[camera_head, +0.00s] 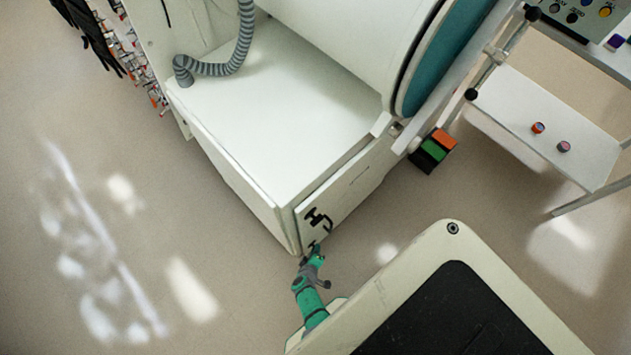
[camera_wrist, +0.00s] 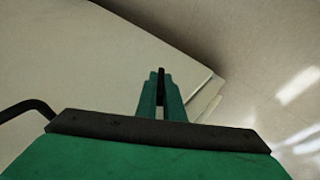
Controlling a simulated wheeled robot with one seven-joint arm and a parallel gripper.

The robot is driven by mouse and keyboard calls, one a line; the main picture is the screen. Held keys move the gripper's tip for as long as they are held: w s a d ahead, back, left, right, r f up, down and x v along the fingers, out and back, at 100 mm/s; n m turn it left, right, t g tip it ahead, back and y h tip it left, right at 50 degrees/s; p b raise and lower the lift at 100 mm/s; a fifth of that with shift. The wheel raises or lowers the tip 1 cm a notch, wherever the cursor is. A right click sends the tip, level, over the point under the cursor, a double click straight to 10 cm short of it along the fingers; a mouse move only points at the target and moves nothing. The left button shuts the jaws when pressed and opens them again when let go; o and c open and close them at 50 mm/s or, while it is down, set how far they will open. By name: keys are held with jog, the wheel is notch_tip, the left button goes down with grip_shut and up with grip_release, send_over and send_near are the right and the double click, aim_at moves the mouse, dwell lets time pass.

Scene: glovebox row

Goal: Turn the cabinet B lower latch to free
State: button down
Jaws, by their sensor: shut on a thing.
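The white cabinet (camera_head: 357,183) stands below the large cylinder in the head view, and its door face also fills the left of the wrist view (camera_wrist: 75,70). My green gripper (camera_head: 314,250) is at the low corner of the door, beneath black door hardware (camera_head: 313,216). In the wrist view my gripper (camera_wrist: 161,90) is shut on a small dark piece, seen as a thin dark bar (camera_wrist: 161,76) between the fingers. It appears to be the lower latch; its turn angle cannot be told. A black curved handle (camera_wrist: 27,107) shows at the left.
A grey ribbed hose (camera_head: 232,65) lies on the cabinet top. Stacked orange, green and black blocks (camera_head: 434,151) are beside the cabinet. A white side table (camera_head: 550,125) with two small round items stands at the right. Floor at the left (camera_head: 120,215) is clear.

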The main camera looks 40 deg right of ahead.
jog(key=shift+s+d+f+h, duration=0.1)
jog(key=shift+s+f+h, duration=0.1)
jog(key=shift+h, duration=0.3)
jog(key=shift+w+a+r+t, duration=0.2)
jog(key=shift+a+t, duration=0.05)
jog(key=shift+t, duration=0.05)
jog(key=c, duration=1.9)
grip_release()
jog(key=shift+o, duration=0.2)
jog(key=shift+a+r, duration=0.1)
jog(key=s+a, duration=0.7)
jog(key=a, duration=0.3)
jog(key=shift+s+a+r, duration=0.15)
jog(key=shift+a+r, duration=0.05)
jog(key=shift+r, duration=0.1)
